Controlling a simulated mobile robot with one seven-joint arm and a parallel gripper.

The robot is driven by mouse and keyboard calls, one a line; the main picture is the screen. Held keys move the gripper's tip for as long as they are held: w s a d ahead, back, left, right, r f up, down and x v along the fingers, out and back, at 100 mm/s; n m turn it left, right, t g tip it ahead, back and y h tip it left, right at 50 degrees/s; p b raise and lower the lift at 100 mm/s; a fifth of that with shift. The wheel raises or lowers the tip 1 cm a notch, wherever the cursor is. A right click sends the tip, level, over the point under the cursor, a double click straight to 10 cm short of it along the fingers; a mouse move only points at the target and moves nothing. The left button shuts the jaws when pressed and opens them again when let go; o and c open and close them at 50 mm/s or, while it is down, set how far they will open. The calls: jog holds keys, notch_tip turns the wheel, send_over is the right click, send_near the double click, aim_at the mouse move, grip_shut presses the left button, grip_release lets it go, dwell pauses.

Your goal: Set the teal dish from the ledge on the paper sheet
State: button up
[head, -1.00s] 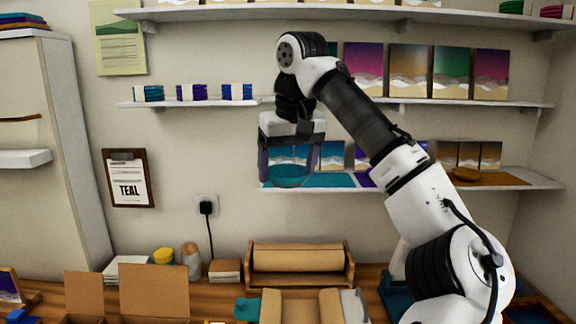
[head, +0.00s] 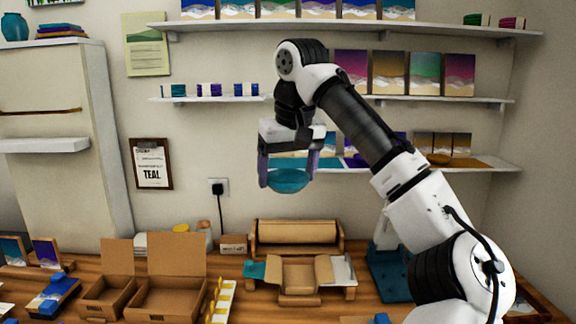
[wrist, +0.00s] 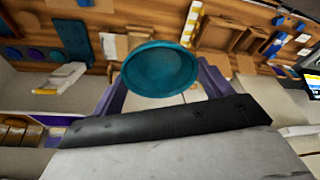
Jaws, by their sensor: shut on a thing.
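The teal dish (head: 288,182) is held between the two purple fingers of my gripper (head: 288,172), in the air in front of the lower wall shelf. In the wrist view the round dish (wrist: 160,68) sits between the fingers with its open bowl showing. My gripper is shut on it. The ledge (head: 455,163) is behind the gripper and arm, partly hidden. On the workbench below, a pale flat piece (head: 343,270) lies partly under an open brown carton; I cannot tell whether it is the paper sheet.
A brown roll in a wooden holder (head: 297,237) stands at the back of the workbench. Open cardboard boxes (head: 165,292) stand to the left, and a blue stand (head: 388,275) to the right. A clipboard marked TEAL (head: 152,165) hangs on the wall.

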jog(key=s+f+m, duration=0.2)
jog(key=s+f, duration=0.1)
jog(key=f, duration=2.7)
jog(key=s+f+m+h, duration=0.1)
jog(key=s+f, duration=0.3)
jog(key=f, duration=2.7)
jog(key=shift+s+m, duration=0.25)
jog(key=shift+m, duration=0.35)
jog(key=shift+r, duration=0.1)
jog(key=shift+s, duration=0.1)
